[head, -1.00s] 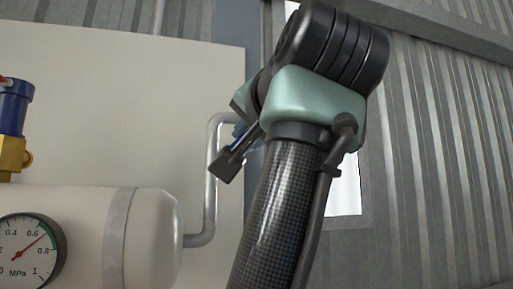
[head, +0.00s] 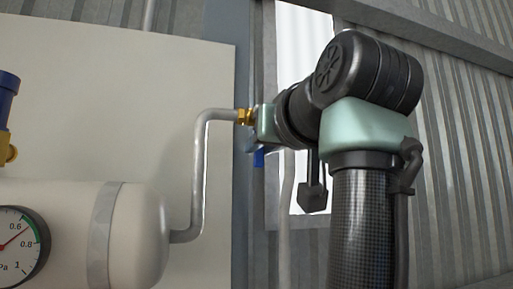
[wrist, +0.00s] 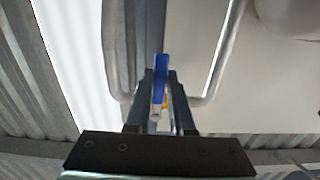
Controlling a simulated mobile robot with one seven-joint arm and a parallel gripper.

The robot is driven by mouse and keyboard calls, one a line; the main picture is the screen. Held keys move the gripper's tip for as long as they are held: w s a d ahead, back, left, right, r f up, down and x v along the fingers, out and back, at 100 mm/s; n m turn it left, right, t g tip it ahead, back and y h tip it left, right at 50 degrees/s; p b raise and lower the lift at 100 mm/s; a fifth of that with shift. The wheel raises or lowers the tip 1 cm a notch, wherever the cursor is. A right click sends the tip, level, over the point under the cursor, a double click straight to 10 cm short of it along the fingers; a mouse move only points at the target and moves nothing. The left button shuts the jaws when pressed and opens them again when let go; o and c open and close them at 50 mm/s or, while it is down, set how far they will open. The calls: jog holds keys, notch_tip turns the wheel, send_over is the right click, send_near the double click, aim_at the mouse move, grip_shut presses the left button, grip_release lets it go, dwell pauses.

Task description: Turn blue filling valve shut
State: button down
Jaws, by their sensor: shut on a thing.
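The blue valve handle (wrist: 159,72) stands between the two fingers of my gripper (wrist: 160,88) in the wrist view, and the fingers are shut on it. In the head view a small part of the blue handle (head: 258,158) shows below my wrist; the rest is hidden. A brass fitting (head: 245,116) joins the valve to the end of the grey bent pipe (head: 198,165). The fingers themselves are mostly hidden by my arm in the head view.
The white tank (head: 135,235) with a pressure gauge (head: 15,245) is at the lower left. A blue and brass part (head: 7,115) stands above it at the left edge. A pale panel (head: 110,90) is behind. A grey pipe (head: 286,190) runs down below the valve.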

jog(key=shift+d+r, duration=0.1)
jog(key=shift+d, duration=0.05)
dwell(0.4)
jog(key=c, duration=0.8)
grip_release()
jog(key=shift+b+v, duration=3.2)
jog(key=shift+v, duration=3.3)
jog(key=shift+w, duration=0.1)
